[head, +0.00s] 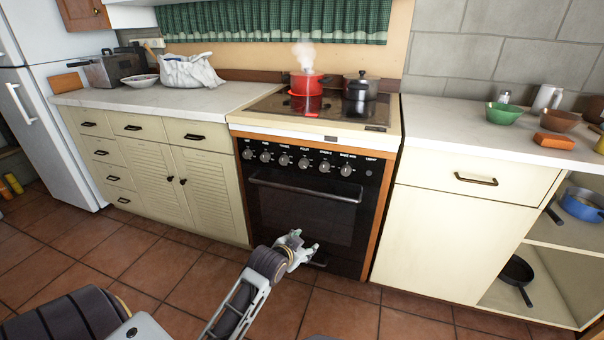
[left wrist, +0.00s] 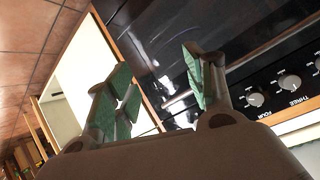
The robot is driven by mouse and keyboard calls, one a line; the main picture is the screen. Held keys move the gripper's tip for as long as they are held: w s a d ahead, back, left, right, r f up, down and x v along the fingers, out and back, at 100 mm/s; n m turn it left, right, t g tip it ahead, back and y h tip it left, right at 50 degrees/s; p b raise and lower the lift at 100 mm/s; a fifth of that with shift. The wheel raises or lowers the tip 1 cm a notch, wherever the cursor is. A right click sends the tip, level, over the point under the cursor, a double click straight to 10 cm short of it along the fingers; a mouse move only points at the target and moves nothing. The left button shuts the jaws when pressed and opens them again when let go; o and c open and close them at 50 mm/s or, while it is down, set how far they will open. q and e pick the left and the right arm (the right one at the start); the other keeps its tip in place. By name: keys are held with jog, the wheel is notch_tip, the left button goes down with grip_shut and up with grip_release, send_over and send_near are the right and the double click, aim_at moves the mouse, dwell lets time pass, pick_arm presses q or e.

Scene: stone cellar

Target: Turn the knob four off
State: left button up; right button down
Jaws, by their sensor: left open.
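The cooker (head: 323,150) has a black front panel with a row of several silver knobs. In the left wrist view, knob four (left wrist: 254,97) is beside the label FOUR, next to knob three (left wrist: 290,82). In the head view, knob four (head: 303,163) appears to be the fourth from the left; its label is too small to read surely. Its setting cannot be told. My left gripper (head: 307,244) is open and empty, in front of the oven door and below the knobs. Its green-padded fingers (left wrist: 160,65) show in the left wrist view. My right gripper is not in view.
A steaming red pot (head: 306,82) and a dark lidded pot (head: 360,86) stand on the hob (head: 280,104). The oven door has a horizontal handle (head: 300,188). Cabinets (head: 470,215) flank the cooker. The tiled floor (head: 160,275) in front is clear.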

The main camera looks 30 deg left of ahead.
aim_at(303, 164)
pick_arm(q)
jog(key=w+a+r+t+y, duration=0.3)
jog(key=w+a+r+t, duration=0.3)
jog(key=r, duration=0.7)
jog(key=w+a, duration=0.2)
jog(key=a, duration=0.2)
jog(key=shift+a+r+b, duration=0.2)
jog(key=shift+r+b, duration=0.15)
jog(key=shift+r, duration=0.05)
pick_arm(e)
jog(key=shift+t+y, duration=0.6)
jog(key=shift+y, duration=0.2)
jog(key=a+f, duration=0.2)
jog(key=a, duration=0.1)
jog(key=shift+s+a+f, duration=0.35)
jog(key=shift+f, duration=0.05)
pick_arm(q)
jog(key=shift+w, duration=0.2)
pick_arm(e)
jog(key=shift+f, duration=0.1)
